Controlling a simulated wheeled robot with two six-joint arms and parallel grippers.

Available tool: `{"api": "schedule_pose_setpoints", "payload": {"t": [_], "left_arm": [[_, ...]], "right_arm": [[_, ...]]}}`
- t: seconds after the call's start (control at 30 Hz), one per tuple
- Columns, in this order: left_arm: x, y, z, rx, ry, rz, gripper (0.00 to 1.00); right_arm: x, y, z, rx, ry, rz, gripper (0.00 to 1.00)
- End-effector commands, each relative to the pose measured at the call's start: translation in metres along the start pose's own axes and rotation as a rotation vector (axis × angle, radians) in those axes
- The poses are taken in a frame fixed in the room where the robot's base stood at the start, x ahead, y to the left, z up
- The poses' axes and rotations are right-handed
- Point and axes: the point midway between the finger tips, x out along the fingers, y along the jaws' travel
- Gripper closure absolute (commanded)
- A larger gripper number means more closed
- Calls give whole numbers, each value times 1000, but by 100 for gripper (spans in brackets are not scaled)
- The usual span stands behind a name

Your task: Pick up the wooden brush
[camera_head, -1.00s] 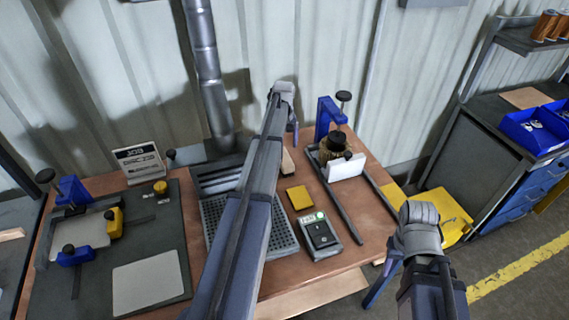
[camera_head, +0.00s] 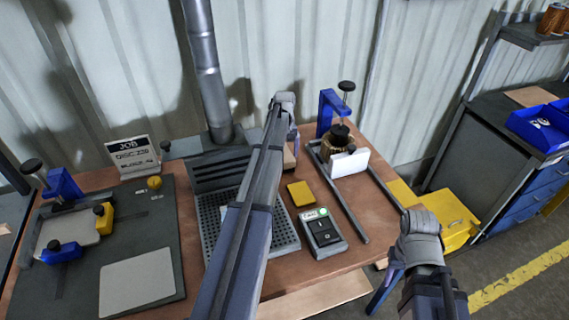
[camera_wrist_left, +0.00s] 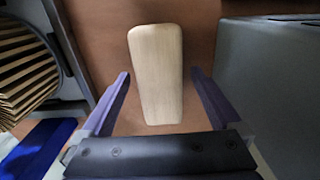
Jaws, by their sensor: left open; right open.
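The wooden brush (camera_wrist_left: 156,72) shows in the left wrist view as a pale, rounded wooden block lying lengthwise on the brown bench top. In the head view only a small part of the brush (camera_head: 289,158) shows, the rest hidden by my left arm. My left gripper (camera_head: 292,138) is open above it at the back of the bench. In the left wrist view its two fingers stand on either side of the brush's lower part, apart from it; the exact height is unclear. My right gripper (camera_head: 384,287) is open and empty, off the bench's right front corner.
A blue clamp stand (camera_head: 328,108) with a wound dark cartridge (camera_head: 340,146) and white card (camera_head: 350,163) stands right of the brush. A perforated grey tray (camera_head: 212,215) lies left. A yellow block (camera_head: 300,193) and switch box (camera_head: 323,234) sit in front.

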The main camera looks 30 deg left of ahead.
Motion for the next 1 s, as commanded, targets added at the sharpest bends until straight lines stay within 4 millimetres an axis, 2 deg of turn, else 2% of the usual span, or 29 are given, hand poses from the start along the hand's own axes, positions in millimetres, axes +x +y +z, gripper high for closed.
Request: {"api": "schedule_pose_setpoints", "payload": {"t": [0.2,1.0], "left_arm": [[0,0,0,0,0,0,3],[0,0,0,0,0,0,92]], "right_arm": [[0,0,0,0,0,0,50],[0,0,0,0,0,0,50]]}}
